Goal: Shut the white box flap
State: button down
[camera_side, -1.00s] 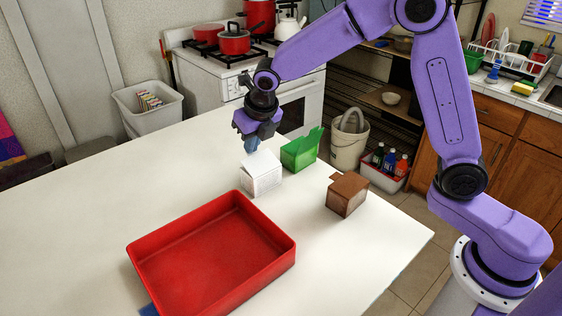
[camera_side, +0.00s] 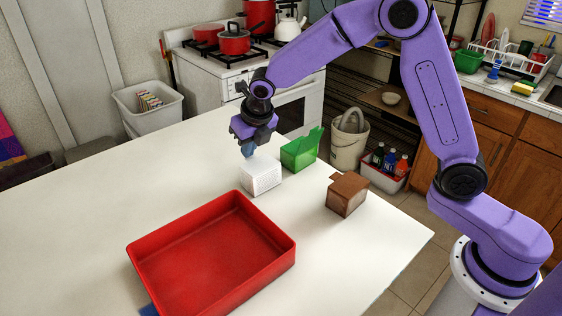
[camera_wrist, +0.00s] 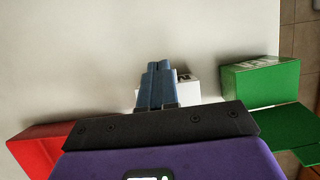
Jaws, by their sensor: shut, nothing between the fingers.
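The white box (camera_side: 261,178) stands on the white table, between the red tray and the green box. Its top looks flat in the side view, though the flap itself is hard to make out. My gripper (camera_side: 248,152) is shut and empty, pointing down just above the back left top edge of the white box. I cannot tell whether the fingertips touch it. In the wrist view, the blue fingers (camera_wrist: 158,82) are together in front of the white box (camera_wrist: 186,91), hiding most of it.
A green box (camera_side: 300,152) with its flap raised stands close behind the white box, on the right. A brown box (camera_side: 347,197) stands farther right. A large red tray (camera_side: 150,285) lies in front. The table's left part is clear.

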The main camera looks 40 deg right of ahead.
jog(key=shift+s, duration=0.15)
notch_tip(320, 180, up, 15)
jog(key=s+f+m+g, duration=0.2)
jog(key=s+f+m, duration=0.2)
jog(key=s+m, duration=1.05)
jog(key=s+d+f+m, duration=0.2)
jog(key=s+d+m, duration=0.1)
jog(key=s, duration=0.4)
jog(key=s+d+f+m+g, duration=0.1)
jog(key=s+d, duration=0.3)
jog(key=s, duration=0.4)
jog(key=s+d+f+m+g, duration=0.1)
jog(key=s+d+f+m, duration=0.2)
jog(key=s, duration=0.5)
jog(key=shift+s+d+f+m, duration=0.15)
jog(key=shift+d+f+m, duration=0.2)
jog(key=shift+f+m, duration=0.4)
jog(key=shift+r, duration=0.2)
